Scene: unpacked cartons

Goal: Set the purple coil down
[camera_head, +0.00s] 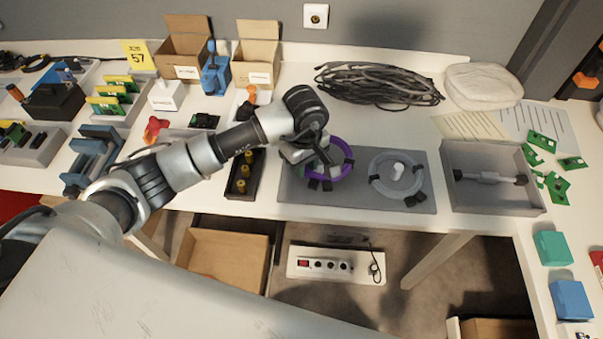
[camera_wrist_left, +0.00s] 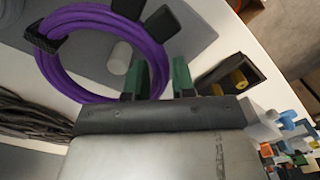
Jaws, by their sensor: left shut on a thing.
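The purple coil (camera_head: 347,152) is a ring of cable with dark ties, over the left half of the grey mat (camera_head: 290,192) in the head view. It shows large in the left wrist view (camera_wrist_left: 150,58). My left gripper (camera_head: 318,166) is at the coil's left side and is shut on it; its green fingertips (camera_wrist_left: 160,76) show in the wrist view. A pale peg (camera_wrist_left: 121,54) shows inside the ring there. I cannot tell whether the coil touches the mat. My right gripper is not in view.
A grey coil (camera_head: 376,182) lies around a white peg (camera_head: 398,171) on the mat's right half. A grey tray (camera_head: 449,198) stands to the right, a dark tray with yellow parts (camera_head: 233,184) to the left. A black cable bundle (camera_head: 375,84) lies behind.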

